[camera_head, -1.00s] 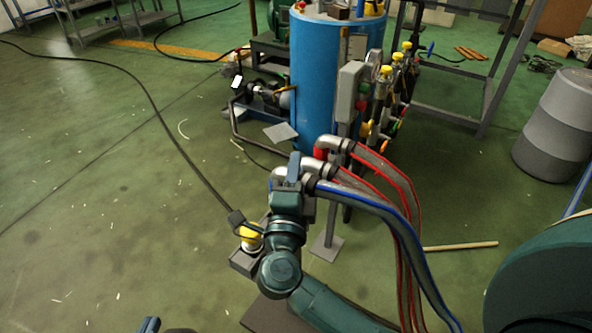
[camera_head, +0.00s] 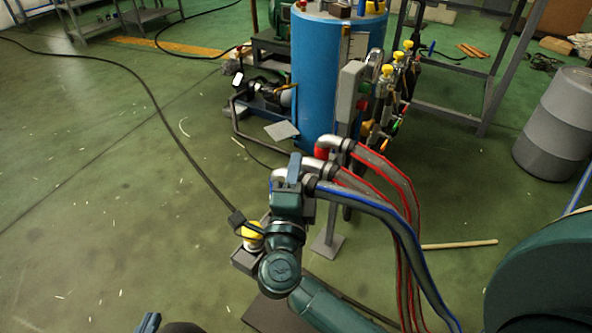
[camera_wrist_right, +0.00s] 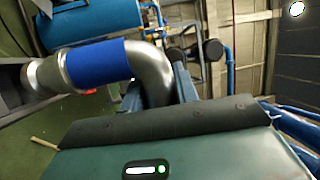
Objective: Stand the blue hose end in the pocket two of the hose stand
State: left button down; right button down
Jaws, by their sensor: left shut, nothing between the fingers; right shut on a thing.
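My right gripper (camera_head: 292,172) is shut on the blue hose end, a bent silver pipe with a blue band (camera_wrist_right: 97,63) in the right wrist view. In the head view, its silver elbow (camera_head: 279,175) shows just left of the gripper, and its blue-striped hose (camera_head: 385,213) runs down to the right. In the wrist view its silver collar (camera_wrist_right: 45,76) is close to a dark grey part at the left edge; I cannot tell whether it is inside a pocket. The hose stand's base plate (camera_head: 328,247) shows; its pockets are mostly hidden. My left gripper (camera_head: 149,322) is barely visible at the bottom edge.
Two red-striped hoses with silver elbows (camera_head: 333,144) are beside the blue one. A blue tank (camera_head: 325,75) and valves stand behind. A yellow-topped device (camera_head: 253,236) with a black cable is left of my right arm. Open floor lies left; a grey drum (camera_head: 555,125) stands right.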

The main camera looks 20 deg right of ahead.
jog(key=shift+p, duration=0.3)
dwell(0.5)
jog(key=shift+f+b, duration=1.25)
jog(key=shift+f, duration=0.55)
jog(key=shift+f, duration=0.35)
